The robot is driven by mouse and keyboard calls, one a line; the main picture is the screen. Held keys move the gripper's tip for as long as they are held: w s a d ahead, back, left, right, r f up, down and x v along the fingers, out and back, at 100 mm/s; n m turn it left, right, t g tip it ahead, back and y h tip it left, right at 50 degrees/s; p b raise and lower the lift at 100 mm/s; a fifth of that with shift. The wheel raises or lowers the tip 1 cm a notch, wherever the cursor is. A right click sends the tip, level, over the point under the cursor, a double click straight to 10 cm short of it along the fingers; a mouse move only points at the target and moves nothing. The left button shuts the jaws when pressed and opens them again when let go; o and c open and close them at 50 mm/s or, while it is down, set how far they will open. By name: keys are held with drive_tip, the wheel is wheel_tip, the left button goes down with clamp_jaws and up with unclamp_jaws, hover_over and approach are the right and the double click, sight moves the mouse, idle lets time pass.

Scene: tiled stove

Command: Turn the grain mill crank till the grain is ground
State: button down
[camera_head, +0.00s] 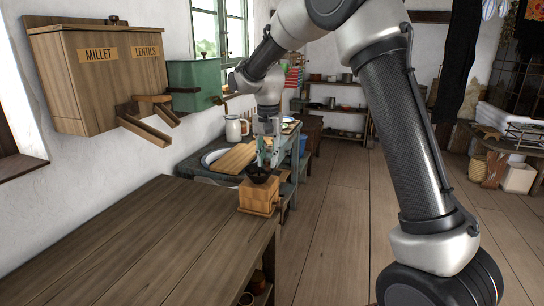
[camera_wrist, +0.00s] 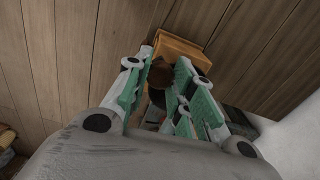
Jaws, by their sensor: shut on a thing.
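The grain mill (camera_head: 259,198) is a small wooden box with a dark bowl-shaped hopper (camera_head: 258,175) on top. It stands at the far right corner of the wooden counter. My gripper (camera_head: 268,160) points down just above the hopper. In the wrist view, my gripper (camera_wrist: 165,85) has its green-padded fingers either side of a brown round knob, which looks like the crank's handle (camera_wrist: 161,74). It is shut on that handle. The mill's wooden body (camera_wrist: 182,48) shows beyond the fingertips. The crank arm is mostly hidden, and the grain cannot be made out.
The wooden counter (camera_head: 130,240) is bare in front of the mill. Behind it is a table with a cutting board (camera_head: 235,158) and a white jug (camera_head: 234,128). Wooden bins labelled millet and lentils (camera_head: 100,75) and a green box (camera_head: 194,85) hang on the left wall.

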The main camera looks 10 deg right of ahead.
drive_tip(key=w+a+m, duration=0.2)
drive_tip(key=a+m, duration=0.5)
drive_tip(key=m, duration=0.7)
drive_tip(key=shift+w, duration=0.35)
drive_tip(key=shift+a, duration=0.1)
drive_tip(key=c, duration=1.2)
unclamp_jaws()
drive_tip(key=shift+o, duration=0.2)
drive_tip(key=shift+r, duration=0.15)
wheel_tip(320, 180, up, 12)
